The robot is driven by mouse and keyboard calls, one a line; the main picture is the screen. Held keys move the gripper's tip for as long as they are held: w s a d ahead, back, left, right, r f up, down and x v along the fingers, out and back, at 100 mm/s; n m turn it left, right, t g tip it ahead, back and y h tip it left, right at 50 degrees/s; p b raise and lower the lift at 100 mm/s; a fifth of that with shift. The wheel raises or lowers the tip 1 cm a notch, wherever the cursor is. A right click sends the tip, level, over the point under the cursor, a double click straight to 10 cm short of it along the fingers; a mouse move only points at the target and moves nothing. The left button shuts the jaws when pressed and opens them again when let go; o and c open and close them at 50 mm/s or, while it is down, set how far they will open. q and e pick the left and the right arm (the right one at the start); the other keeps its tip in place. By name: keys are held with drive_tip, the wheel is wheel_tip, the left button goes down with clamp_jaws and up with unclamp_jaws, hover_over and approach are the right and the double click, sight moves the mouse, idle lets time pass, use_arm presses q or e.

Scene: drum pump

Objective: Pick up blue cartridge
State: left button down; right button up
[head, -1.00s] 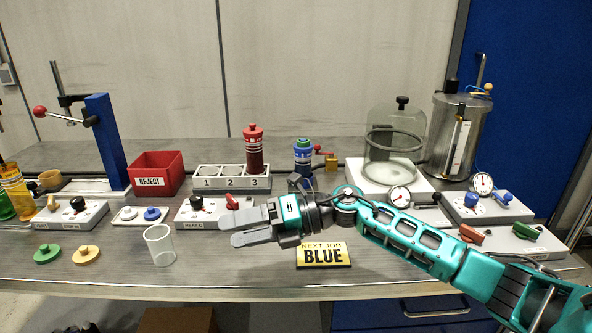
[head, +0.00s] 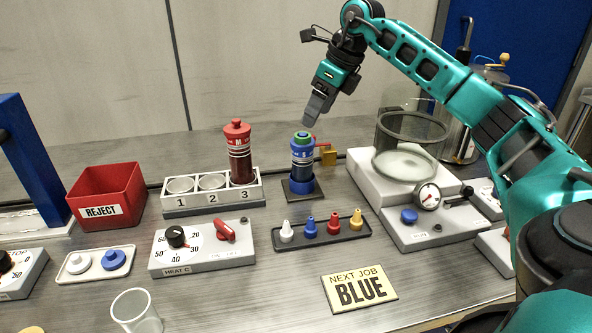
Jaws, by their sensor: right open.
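The blue cartridge (head: 302,156) stands upright on a dark square base (head: 299,193) at the back middle of the bench, with a green ring on its top. My right gripper (head: 313,116) is just above the cartridge's top in the picture, pointing down, with its fingers seen edge-on. My left gripper is out of view.
A red cartridge (head: 238,154) stands in slot 3 of the numbered rack (head: 211,202). A small tray (head: 322,238) of coloured nozzles lies in front. The glass bell jar (head: 408,145) stands right; the reject bin (head: 105,197) is left.

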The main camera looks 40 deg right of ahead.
sight(300, 146)
drive_tip(key=x, duration=0.7)
drive_tip(key=b+x, duration=0.1)
drive_tip(key=x, duration=0.2)
drive_tip(key=shift+w+a+f, duration=0.1)
drive_tip(key=shift+a+f, duration=0.2)
drive_tip(key=shift+a, duration=0.05)
drive_tip(key=shift+c, duration=0.3)
drive_tip(key=shift+r, duration=0.1)
drive_tip(key=c, duration=1.2)
